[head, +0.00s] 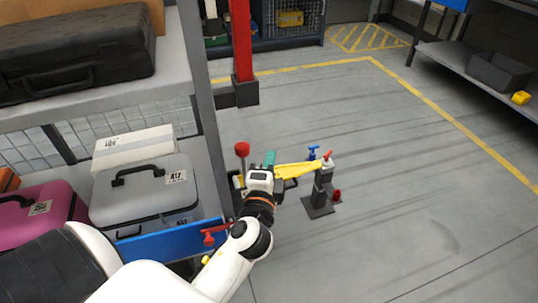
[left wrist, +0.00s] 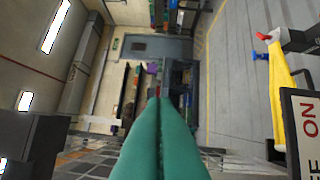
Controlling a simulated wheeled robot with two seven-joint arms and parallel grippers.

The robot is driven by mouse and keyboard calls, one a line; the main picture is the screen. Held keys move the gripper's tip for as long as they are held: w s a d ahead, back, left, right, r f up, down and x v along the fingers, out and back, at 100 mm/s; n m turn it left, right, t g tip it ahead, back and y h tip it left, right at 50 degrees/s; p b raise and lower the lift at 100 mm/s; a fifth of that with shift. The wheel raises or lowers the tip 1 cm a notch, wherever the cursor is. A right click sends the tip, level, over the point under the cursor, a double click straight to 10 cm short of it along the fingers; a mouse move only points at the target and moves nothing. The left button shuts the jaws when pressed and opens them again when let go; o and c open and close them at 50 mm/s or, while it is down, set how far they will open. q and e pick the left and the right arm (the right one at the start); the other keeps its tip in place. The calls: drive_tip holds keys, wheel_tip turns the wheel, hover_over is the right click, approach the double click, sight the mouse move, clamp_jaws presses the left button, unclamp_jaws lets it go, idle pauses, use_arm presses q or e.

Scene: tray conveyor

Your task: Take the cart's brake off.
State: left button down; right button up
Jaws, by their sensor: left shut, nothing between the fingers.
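My left gripper (head: 268,158) has teal fingers, shut and empty, pointing away from me beside the cart-like shelf rack (head: 205,100). In the left wrist view the fingers (left wrist: 160,105) lie pressed together. A red ball knob on a stem (head: 242,149) stands just left of the gripper; its base is hidden behind my wrist. A red handle (head: 214,235) sits by the blue rail (head: 165,240), close to my forearm. I cannot tell which part is the brake. My right gripper is not in view.
Suitcases, including a grey one (head: 145,192), fill the rack. A red pillar (head: 241,40) rises behind. The floor (head: 420,190) to the right is mostly clear.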

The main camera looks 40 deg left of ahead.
use_arm(q)
drive_tip(key=a+b+v, duration=0.1)
drive_tip(key=v, duration=0.6)
drive_tip(key=shift+s, duration=0.2)
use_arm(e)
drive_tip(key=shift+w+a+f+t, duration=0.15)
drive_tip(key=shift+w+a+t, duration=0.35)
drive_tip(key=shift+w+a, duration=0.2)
